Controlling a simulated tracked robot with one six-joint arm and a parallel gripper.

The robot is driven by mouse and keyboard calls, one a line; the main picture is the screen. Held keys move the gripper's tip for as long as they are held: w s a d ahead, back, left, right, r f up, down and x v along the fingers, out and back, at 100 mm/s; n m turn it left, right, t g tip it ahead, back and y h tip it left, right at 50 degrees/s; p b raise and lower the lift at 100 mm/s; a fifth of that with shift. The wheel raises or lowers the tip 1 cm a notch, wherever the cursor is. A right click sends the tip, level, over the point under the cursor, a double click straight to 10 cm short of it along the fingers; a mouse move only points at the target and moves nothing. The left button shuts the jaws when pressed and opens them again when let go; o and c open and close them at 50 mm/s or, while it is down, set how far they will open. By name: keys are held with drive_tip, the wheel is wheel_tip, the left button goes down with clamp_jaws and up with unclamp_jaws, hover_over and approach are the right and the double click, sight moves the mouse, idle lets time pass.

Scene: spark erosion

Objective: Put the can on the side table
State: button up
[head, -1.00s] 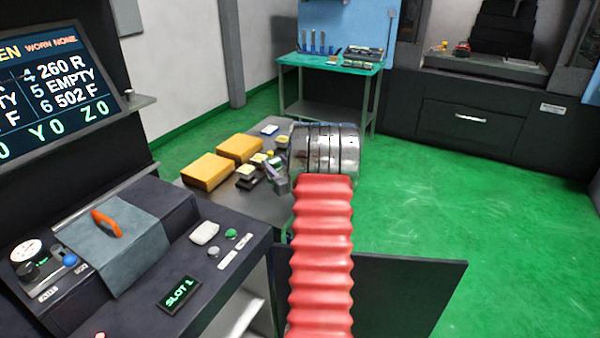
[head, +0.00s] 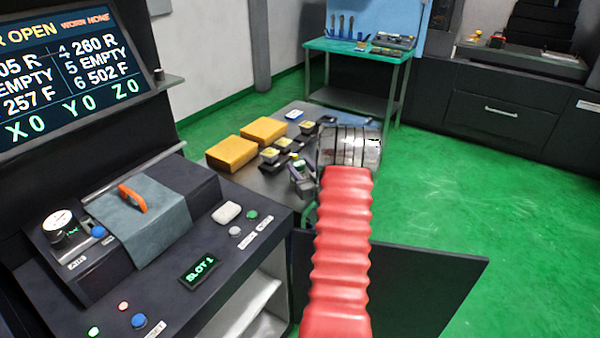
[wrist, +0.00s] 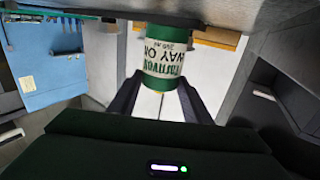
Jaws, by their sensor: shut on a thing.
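The can (wrist: 166,62) is green with a white label band and shows upside down in the wrist view. My gripper (wrist: 160,98) has its two dark fingers on either side of the can and is shut on it. A low grey table (head: 262,184) lies beyond my gripper, and a green-topped table (head: 345,48) stands farther back. Which one is the side table is not marked.
Two yellow blocks (head: 232,153) and several small dark pieces with yellow tops sit on the low table. A dark console (head: 225,260) with buttons and a screen (head: 75,75) stands at left. A dark panel (head: 430,285) is at lower right. Green floor (head: 480,190) is open at right.

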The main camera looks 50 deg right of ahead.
drive_tip(key=shift+f, duration=1.05)
drive_tip(key=shift+f, duration=0.1)
drive_tip(key=o, duration=1.2)
drive_tip(key=shift+o, duration=0.2)
drive_tip(key=v, duration=1.2)
